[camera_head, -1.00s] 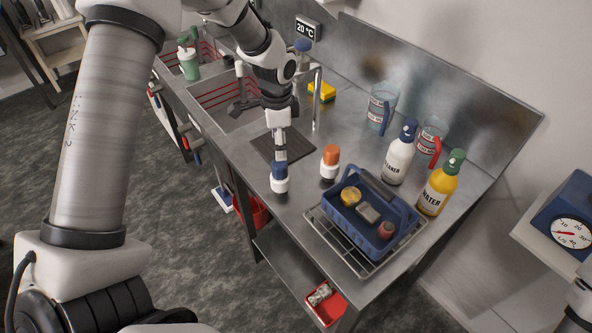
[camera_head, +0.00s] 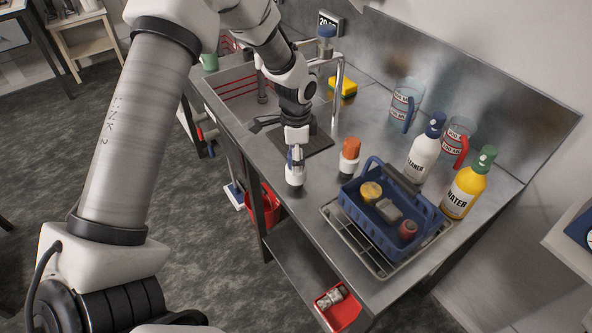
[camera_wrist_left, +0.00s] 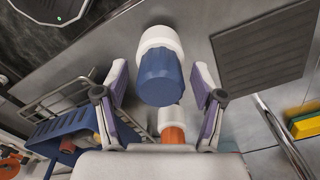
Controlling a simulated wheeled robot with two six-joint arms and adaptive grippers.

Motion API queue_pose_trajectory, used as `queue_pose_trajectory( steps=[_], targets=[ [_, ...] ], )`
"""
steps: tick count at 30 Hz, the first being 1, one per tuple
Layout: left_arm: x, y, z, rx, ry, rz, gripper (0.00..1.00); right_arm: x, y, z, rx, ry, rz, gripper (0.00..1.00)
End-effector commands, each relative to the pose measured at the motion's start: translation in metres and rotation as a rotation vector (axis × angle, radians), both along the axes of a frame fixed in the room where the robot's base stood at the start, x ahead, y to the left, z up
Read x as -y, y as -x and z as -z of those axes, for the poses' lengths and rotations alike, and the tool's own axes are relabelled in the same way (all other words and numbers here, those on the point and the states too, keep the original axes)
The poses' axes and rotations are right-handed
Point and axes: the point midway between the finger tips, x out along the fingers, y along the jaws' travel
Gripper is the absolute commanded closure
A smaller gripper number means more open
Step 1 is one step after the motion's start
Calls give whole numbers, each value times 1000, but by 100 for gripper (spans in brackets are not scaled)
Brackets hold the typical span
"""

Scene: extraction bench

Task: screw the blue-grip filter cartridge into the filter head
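The blue-grip cartridge (camera_head: 295,179), white with a blue grip, stands upright on the steel counter. In the left wrist view its blue grip (camera_wrist_left: 161,78) sits between the two fingers, with gaps on both sides. My left gripper (camera_head: 296,158) points down over it, open, its fingers beside the grip. An orange-grip cartridge (camera_head: 349,158) stands to its right; its orange grip also shows in the left wrist view (camera_wrist_left: 173,135). A blue-topped fitting (camera_head: 326,32) by the tap may be the filter head; I cannot tell. My right gripper is out of view.
A blue basket (camera_head: 378,232) with several items sits on a wire rack at the right. A cleaner bottle (camera_head: 421,155), a water bottle (camera_head: 464,187) and two jugs stand behind. A dark mat (camera_head: 312,140), the sink and a yellow sponge (camera_head: 345,87) lie farther back.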

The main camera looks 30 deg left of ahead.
Motion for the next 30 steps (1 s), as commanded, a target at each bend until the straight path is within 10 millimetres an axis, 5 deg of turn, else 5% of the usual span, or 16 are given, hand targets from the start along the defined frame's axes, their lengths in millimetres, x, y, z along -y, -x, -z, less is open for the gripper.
queue_pose_trajectory(
  steps=[1, 5, 30],
  targets=[
    [0, 0, 0, 0, 0, 0, 54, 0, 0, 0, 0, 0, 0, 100],
    [0, 0, 0, 0, 0, 0, 97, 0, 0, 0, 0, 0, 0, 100],
    [0, 0, -51, -1, 1, 0, 97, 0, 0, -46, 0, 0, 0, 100]
  ],
)
